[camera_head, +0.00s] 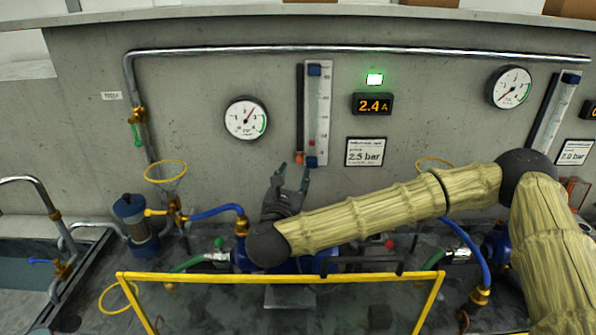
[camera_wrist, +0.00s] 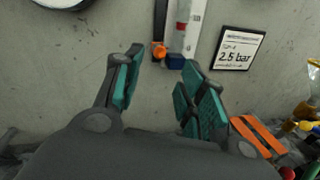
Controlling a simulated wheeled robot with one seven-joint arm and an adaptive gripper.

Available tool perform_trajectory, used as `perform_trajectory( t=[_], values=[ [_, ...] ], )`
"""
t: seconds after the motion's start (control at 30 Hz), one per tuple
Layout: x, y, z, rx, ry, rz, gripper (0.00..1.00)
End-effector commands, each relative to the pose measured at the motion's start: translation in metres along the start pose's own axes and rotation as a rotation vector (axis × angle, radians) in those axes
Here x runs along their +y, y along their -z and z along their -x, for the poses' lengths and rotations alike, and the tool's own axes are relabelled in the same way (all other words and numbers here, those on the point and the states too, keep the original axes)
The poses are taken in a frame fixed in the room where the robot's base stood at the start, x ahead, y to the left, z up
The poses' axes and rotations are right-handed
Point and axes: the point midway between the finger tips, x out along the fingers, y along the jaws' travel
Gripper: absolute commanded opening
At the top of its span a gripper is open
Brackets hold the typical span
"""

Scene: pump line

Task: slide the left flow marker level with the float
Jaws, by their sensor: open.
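The left flow meter (camera_head: 318,110) is a pale scaled tube plate on the wall with blue end blocks. The orange flow marker (camera_head: 299,158) is at the low end of the black rail along the meter's left edge; it also shows in the wrist view (camera_wrist: 158,51). The red float (camera_head: 311,143) is in the tube, a little higher than the marker, and shows in the wrist view (camera_wrist: 181,28). My gripper (camera_head: 291,172) is open and empty just below the marker. In the wrist view its teal-padded fingers (camera_wrist: 162,62) are apart, with the marker beyond and between their tips.
A round gauge (camera_head: 246,118) is left of the meter, and a 2.5 bar sign (camera_head: 365,152) is to its right. A yellow rail (camera_head: 270,278) crosses in front. Pumps, blue hoses and brass valves (camera_head: 242,226) stand below. The wall around the marker is bare.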

Motion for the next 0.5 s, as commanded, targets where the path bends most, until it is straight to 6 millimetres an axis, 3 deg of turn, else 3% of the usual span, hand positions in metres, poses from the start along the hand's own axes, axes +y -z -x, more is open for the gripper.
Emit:
perform_trajectory(
  t=[0.5],
  values=[
    [0.000, -0.003, -0.061, -0.001, 0.002, 0.000, 0.40]
  ],
)
